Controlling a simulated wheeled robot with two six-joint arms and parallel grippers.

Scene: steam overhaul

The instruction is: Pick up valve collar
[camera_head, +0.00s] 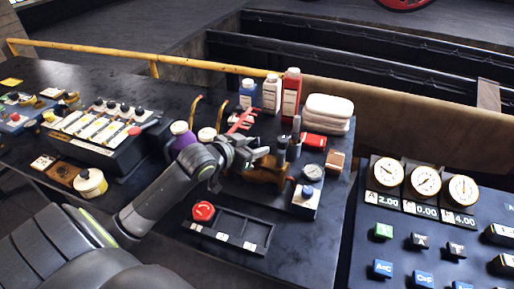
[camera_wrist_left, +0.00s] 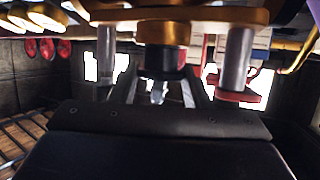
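My left gripper (camera_head: 247,150) reaches over the dark bench to a brass valve assembly (camera_head: 267,172). In the left wrist view, its two fingers (camera_wrist_left: 160,88) are apart, pointing at the underside of a brass part. There, a brass cylinder with a dark, red-edged ring (camera_wrist_left: 165,58) hangs beyond the fingertips, and a small silvery tip shows between the fingers. I cannot tell for certain which piece is the valve collar, or whether the fingers touch anything. My right gripper is in neither view.
Bottles (camera_head: 271,94), folded white cloths (camera_head: 328,112) and a pressure gauge (camera_head: 314,171) stand around the gripper. A gauge panel (camera_head: 427,225) is at right. A yellow rail (camera_head: 200,65) runs behind.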

